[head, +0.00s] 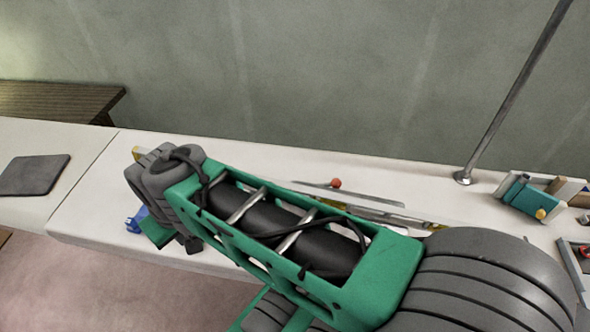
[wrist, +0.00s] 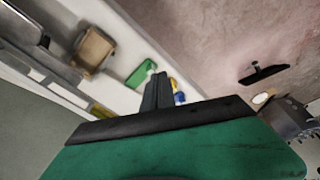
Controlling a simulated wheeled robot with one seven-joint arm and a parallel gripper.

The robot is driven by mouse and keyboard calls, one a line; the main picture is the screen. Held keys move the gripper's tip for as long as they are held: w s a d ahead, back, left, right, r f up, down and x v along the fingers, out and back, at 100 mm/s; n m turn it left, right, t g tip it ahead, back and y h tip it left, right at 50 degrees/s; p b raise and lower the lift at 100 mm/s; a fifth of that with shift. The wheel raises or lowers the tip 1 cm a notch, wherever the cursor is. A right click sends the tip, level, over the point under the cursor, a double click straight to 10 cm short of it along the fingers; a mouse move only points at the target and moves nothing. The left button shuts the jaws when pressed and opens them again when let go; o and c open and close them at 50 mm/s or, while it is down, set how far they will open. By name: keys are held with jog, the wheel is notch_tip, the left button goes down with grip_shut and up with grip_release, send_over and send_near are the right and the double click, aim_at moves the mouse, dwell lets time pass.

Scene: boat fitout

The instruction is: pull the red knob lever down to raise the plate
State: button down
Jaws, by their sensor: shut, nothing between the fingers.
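A small red knob (head: 337,183) shows in the head view, just past my green arm. It is beside a thin grey strip that lies along the white bench top (head: 245,160). My arm hides most of what is below the knob, so I cannot make out the lever's full shape or the plate. My gripper (wrist: 157,82) shows in the wrist view with its dark fingers together and nothing between them. It is over the bench's edge near small coloured items, and the red knob is not seen in that view. In the head view the fingertips are hidden.
A steel pole (head: 515,90) rises from the bench at right, near a teal block (head: 523,194) with a yellow knob. A dark pad (head: 35,174) lies at far left. The wrist view shows a brown box (wrist: 93,48) and a green item (wrist: 141,74).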

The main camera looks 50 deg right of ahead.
jog(key=w+d+m+h+p, duration=0.2)
jog(key=d+m, duration=0.6)
jog(key=d, duration=0.2)
jog(key=m+g+h+p, duration=0.2)
jog(key=m+g+h, duration=0.25)
jog(key=m, duration=1.65)
send_over(335, 182)
jog(key=w+a, duration=0.2)
jog(key=a, duration=0.6)
jog(key=f, duration=0.1)
jog(key=shift+y, duration=0.35)
jog(key=p+x, duration=0.2)
jog(key=x, duration=1.1)
